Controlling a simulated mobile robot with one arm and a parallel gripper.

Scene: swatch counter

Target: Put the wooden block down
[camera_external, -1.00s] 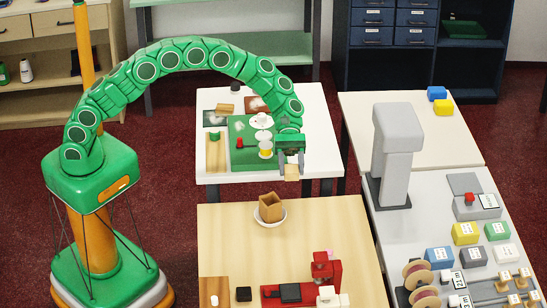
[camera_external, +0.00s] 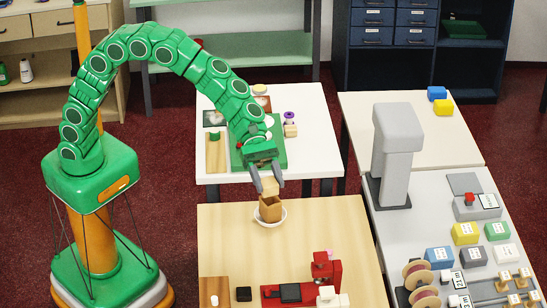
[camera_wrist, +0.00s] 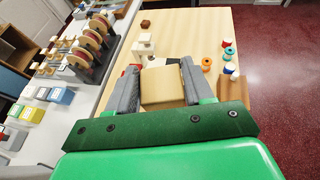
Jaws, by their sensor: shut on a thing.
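The wooden block (camera_external: 269,187) is pale and square-edged. My gripper (camera_external: 267,180) is shut on it; the wrist view also shows the block (camera_wrist: 162,89) between the two grey fingers. In the external view, the block is just above a brown open-topped box (camera_external: 270,209), which stands in a white dish (camera_external: 282,220) on the light wood table (camera_external: 225,245). I cannot tell whether the block touches the box rim. The box is not seen in the wrist view, where the block and gripper cover the middle.
A red machine (camera_external: 325,270) and a small black block (camera_external: 243,294) stand at the wood table's near side. Behind is a white table (camera_external: 315,155) with a green mat and a small tan block (camera_external: 290,130). A grey column (camera_external: 398,150) stands at right.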

